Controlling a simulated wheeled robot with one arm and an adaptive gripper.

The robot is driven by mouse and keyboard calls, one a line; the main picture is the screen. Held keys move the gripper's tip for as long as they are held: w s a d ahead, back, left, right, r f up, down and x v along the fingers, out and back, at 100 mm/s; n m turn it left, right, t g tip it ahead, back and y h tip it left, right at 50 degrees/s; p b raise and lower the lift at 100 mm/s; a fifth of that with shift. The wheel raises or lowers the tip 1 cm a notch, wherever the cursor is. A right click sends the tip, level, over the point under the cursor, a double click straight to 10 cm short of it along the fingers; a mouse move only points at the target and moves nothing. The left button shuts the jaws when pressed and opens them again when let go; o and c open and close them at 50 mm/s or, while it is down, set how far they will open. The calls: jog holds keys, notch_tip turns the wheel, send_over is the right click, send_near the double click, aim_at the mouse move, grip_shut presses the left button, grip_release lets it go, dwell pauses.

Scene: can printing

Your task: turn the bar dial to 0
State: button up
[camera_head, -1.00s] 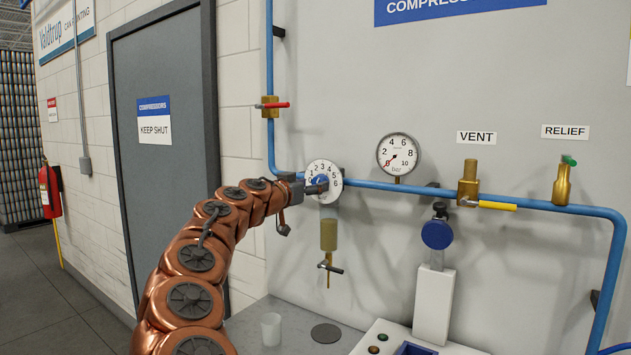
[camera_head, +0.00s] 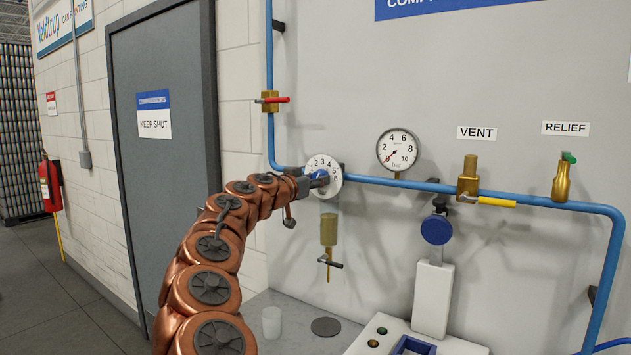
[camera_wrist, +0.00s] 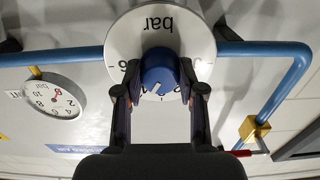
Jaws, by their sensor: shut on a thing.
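The bar dial (camera_head: 325,161) is a white numbered disc on the wall by the blue pipe, with a blue knob (camera_wrist: 158,66) at its centre. In the wrist view the dial (camera_wrist: 190,32) appears upside down, with "bar" at the top. My gripper (camera_wrist: 160,92) is shut on the blue knob, one finger on each side. In the head view my gripper (camera_head: 312,184) reaches the dial from the left and covers part of it. A white mark on the knob's face points toward the lower part of the wrist view. My gripper hides several numbers, so I cannot read the setting.
A pressure gauge (camera_head: 398,150) hangs right of the dial, its red needle near the low end. A red-handled valve (camera_head: 270,101) sits above left. A brass piece with a small tap (camera_head: 328,231) hangs below. A yellow-handled vent valve (camera_head: 468,180) is farther right.

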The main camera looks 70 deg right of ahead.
jog(key=c, duration=0.4)
